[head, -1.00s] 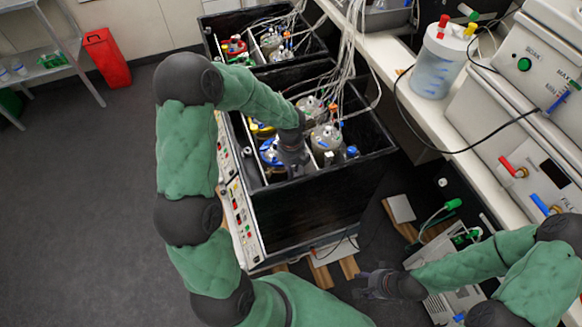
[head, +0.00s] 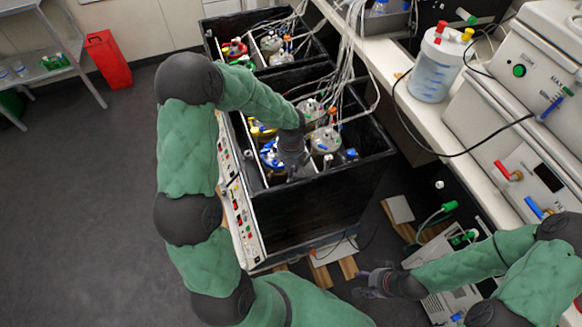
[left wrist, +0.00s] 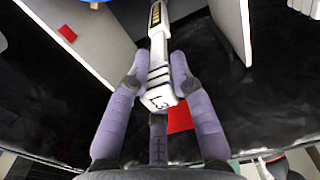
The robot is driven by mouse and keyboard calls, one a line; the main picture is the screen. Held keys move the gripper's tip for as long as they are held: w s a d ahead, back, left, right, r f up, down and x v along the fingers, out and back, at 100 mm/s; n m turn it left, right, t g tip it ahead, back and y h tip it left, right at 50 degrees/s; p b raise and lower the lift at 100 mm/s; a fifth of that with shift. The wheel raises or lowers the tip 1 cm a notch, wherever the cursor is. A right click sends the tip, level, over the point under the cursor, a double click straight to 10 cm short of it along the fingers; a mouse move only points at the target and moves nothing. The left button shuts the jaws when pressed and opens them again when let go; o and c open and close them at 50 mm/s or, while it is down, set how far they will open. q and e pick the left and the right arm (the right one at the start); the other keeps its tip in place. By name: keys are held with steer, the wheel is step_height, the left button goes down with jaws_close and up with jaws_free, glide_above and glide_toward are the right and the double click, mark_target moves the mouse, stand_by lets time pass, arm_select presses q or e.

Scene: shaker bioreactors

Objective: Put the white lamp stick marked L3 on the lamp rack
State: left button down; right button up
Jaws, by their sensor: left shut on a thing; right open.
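The white lamp stick (left wrist: 160,80), marked L3 on its near end, shows in the left wrist view with dark bands and a yellow-marked strip further up. My left gripper (left wrist: 157,88) is shut on its near end. In the head view my left gripper (head: 291,160) reaches down into the near black box, and the stick is hidden there. My right gripper (head: 368,284) is open and empty, low over the floor to the right of the box. I cannot pick out the lamp rack for sure.
The near black box (head: 318,205) holds several vessels with blue and yellow tops (head: 325,140), and tubes rise from it. A second black box (head: 262,22) stands behind. A bench with a bottle (head: 433,68) lies right.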

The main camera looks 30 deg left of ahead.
arm_select(q)
steer(key=shift+r+p, duration=0.9)
steer(key=shift+p, duration=0.2)
stand_by(0.3)
steer(key=shift+r+p, duration=1.4)
steer(key=shift+p, duration=0.25)
step_height(320, 180, up, 5)
steer(key=p, duration=0.5)
steer(key=shift+r, duration=0.15)
step_height(320, 180, up, 11)
steer(key=p, duration=1)
steer(key=shift+f, duration=0.2)
steer(key=shift+r, duration=0.1)
